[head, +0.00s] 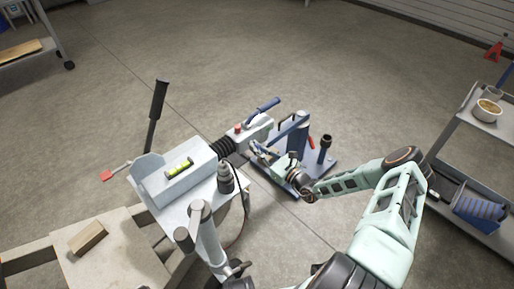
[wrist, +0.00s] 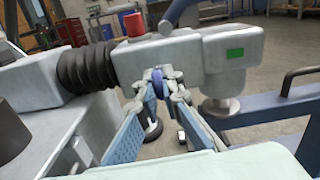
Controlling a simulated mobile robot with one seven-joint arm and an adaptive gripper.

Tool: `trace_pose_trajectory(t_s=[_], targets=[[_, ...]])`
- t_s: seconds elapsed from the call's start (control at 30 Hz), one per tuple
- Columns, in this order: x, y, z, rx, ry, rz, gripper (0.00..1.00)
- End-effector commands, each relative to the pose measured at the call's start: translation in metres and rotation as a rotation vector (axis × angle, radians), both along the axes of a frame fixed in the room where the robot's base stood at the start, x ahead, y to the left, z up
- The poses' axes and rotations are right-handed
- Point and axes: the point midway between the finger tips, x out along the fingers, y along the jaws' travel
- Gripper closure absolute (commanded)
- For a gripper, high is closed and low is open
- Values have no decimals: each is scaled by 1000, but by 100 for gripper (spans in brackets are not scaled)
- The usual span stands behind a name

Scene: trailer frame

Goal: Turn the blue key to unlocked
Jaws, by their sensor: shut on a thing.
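The blue key (wrist: 158,85) sits at the side of the grey coupling head (wrist: 190,55) in the wrist view. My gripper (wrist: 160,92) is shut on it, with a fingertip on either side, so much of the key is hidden. A green patch (wrist: 235,53) shows on the coupling head to the right of the key. In the head view my gripper (head: 262,153) is close beside the coupling head (head: 254,130), and the key cannot be made out there.
A black bellows (wrist: 86,76) joins the coupling head to the trailer frame. A red cap (wrist: 133,24) and a blue handle (head: 264,108) are on top. A blue stand (head: 301,135) is just right of my gripper. Open floor lies behind.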

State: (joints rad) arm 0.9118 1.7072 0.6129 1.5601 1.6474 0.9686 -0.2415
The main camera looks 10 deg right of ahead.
Motion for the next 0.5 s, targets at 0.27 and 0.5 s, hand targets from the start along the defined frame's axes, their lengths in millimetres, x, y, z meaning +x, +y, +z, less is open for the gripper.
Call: trace_pose_trajectory(t_s=[0.27, 0.5], targets=[[0, -1, -1, 61, 43, -1, 100], [0, -1, -1, 72, 51, -1, 100]])
